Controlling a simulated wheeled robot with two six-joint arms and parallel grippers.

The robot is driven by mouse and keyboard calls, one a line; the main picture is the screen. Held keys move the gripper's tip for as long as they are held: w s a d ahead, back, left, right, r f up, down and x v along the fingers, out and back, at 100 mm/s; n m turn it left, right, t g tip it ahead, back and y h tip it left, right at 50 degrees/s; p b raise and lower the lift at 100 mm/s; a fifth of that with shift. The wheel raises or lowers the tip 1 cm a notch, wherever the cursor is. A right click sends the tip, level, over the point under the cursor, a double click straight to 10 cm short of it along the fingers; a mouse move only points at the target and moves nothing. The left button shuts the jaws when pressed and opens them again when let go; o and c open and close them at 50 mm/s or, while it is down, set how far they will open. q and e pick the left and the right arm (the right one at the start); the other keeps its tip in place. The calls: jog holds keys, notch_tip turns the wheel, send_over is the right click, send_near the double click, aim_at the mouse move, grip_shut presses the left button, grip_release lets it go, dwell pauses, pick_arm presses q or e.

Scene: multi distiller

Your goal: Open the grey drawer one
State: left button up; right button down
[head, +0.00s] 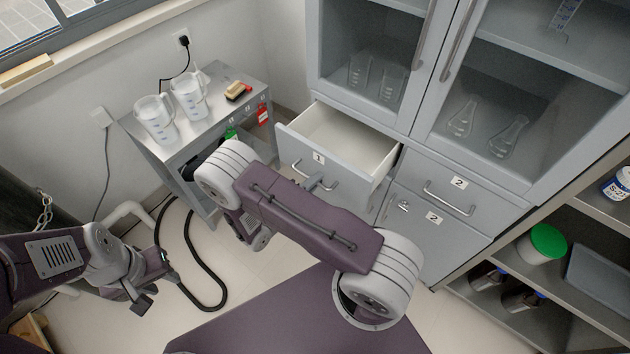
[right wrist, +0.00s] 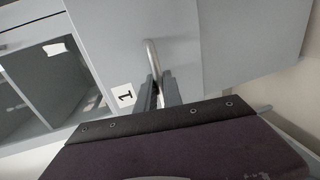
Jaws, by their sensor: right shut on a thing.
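The grey drawer one (head: 350,145), labelled 1, stands pulled out from the cabinet under the glass doors, its pale, empty inside showing. My right gripper (head: 318,183) is at its front, shut on the bar handle (head: 331,186); my arm hides part of the drawer front. In the right wrist view, the fingers (right wrist: 159,92) close around the metal handle (right wrist: 151,55) beside the label 1. My left gripper (head: 158,288) hangs at the lower left, far from the drawer, with its fingertips apart and nothing between them.
A metal cart (head: 215,110) with two clear jugs stands at the left. A dark hose (head: 195,265) lies on the floor. Open shelves (head: 570,225) with jars are at the right. Glassware stands behind the cabinet doors.

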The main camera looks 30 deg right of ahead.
dwell(0.8)
jog(key=f+v, duration=0.2)
jog(key=v, duration=0.7)
jog(key=shift+a+b, duration=0.3)
jog(key=shift+b, duration=0.15)
jog(key=shift+s, duration=0.1)
jog(key=c, duration=1.5)
grip_release()
